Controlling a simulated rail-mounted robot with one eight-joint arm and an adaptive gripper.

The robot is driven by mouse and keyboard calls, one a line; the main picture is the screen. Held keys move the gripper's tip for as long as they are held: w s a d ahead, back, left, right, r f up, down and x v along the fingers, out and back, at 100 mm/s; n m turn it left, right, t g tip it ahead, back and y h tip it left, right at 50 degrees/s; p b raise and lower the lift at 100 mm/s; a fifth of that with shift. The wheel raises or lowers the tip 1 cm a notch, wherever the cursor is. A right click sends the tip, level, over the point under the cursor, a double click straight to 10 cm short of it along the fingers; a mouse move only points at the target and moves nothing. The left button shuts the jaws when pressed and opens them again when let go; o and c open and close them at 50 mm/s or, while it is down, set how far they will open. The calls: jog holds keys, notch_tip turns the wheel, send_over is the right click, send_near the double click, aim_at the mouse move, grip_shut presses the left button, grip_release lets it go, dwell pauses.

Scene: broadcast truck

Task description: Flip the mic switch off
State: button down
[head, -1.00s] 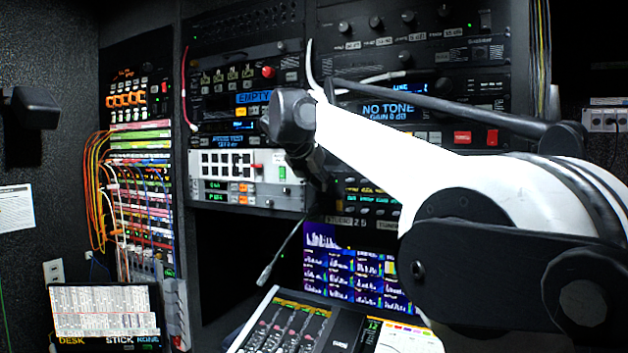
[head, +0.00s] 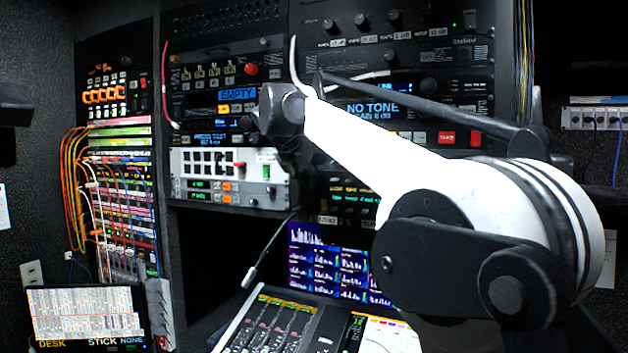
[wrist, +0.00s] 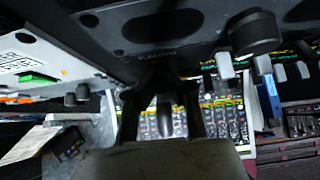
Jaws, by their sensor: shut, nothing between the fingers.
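I cannot single out the mic switch with certainty in either view. In the wrist view, a dark panel (wrist: 205,45) fills the upper middle, with a black knob (wrist: 255,32) and pale grey levers (wrist: 225,65) along its lower edge. My gripper (wrist: 160,82) is shut and empty, its tips close to this panel; contact cannot be told. In the head view my wrist hangs in front of the rack, beside a light grey panel (head: 222,163) with black buttons; the fingertips are hard to make out there.
A lit screen (head: 330,262) stands behind the desk. Orange and white patch cables (head: 78,200) hang at the left rack. A tablet (head: 87,313) stands at lower left.

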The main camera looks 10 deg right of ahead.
jog(key=shift+r, duration=0.15)
jog(key=shift+r+p, duration=0.65)
jog(key=shift+p, duration=0.15)
jog(key=shift+a, duration=0.1)
jog(key=shift+s+a, duration=0.2)
jog(key=shift+s, duration=0.15)
jog(key=s, duration=0.1)
jog(key=s+a+r, duration=0.1)
jog(key=s+a, duration=0.1)
jog(key=shift+s+a+r+b, duration=0.2)
jog(key=shift+r+b, duration=0.15)
jog(key=w+r+v, duration=0.1)
jog(key=v, duration=0.7)
jog(key=shift+d+r+b, duration=0.2)
jog(key=shift+d+b, duration=0.1)
jog(key=shift+b, duration=0.05)
jog(key=shift+s, duration=0.15)
